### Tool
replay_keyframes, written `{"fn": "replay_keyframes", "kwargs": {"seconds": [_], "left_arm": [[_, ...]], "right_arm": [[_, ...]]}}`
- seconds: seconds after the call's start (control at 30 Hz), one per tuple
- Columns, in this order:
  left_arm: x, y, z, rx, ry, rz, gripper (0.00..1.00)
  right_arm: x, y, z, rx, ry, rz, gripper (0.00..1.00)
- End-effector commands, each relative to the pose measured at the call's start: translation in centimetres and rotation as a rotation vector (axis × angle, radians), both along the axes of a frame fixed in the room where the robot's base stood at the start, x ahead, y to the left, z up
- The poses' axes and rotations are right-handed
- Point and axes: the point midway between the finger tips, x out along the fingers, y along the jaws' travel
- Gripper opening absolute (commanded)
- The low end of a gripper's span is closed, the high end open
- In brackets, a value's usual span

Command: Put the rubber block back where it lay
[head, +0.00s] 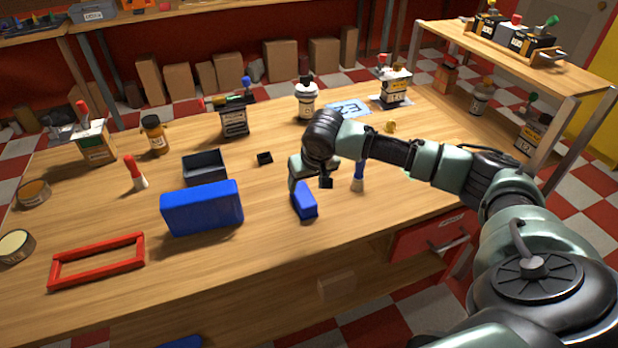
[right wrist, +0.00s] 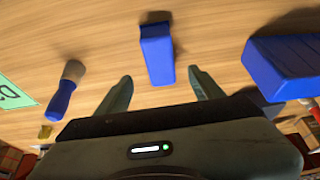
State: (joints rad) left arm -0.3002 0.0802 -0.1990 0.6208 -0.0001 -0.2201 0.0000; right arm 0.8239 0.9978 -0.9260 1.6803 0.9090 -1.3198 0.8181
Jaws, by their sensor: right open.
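A small blue block (head: 304,203), which I take to be the rubber block, lies on the wooden workbench (head: 380,215) near the middle of its front part. My right gripper (head: 310,184) is open just above and behind it. In the right wrist view the block (right wrist: 157,55) shows between and beyond the spread fingertips (right wrist: 160,77), with visible gaps to both. It appears to rest on the wood, free of the fingers. My left gripper is out of view.
A larger blue box (head: 202,207) stands left of the block, with a dark open tray (head: 205,167) behind it. A blue-handled brush (head: 358,178) is close on the right. A red frame (head: 97,262) lies front left. Bottles and cans line the back. Bare wood surrounds the block's front.

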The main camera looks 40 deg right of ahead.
Motion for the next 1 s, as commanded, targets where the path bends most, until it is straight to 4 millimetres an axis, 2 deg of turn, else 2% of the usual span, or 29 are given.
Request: {"fn": "replay_keyframes", "kwargs": {"seconds": [0.1,0.23,0.57,0.63,0.77,0.9,1.0], "left_arm": [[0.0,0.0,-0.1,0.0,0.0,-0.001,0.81],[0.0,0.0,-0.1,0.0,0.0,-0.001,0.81],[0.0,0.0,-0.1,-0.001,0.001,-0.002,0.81],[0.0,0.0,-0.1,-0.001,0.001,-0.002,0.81],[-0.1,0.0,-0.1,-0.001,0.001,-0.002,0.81],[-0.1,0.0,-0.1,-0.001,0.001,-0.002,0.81],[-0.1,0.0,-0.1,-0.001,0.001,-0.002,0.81]], "right_arm": [[-0.6,0.2,1.6,0.001,0.0,0.0,0.67],[-1.0,0.2,2.4,0.001,0.0,0.0,0.67],[-1.1,0.3,2.6,0.0,0.001,0.0,0.67],[-1.2,0.8,2.2,0.001,0.004,0.015,0.67],[-2.4,4.4,-0.5,0.001,0.019,0.119,0.67],[-5.4,10.9,-4.6,0.016,0.024,0.301,0.67],[-7.4,14.1,-6.4,0.028,0.014,0.387,0.67]]}}
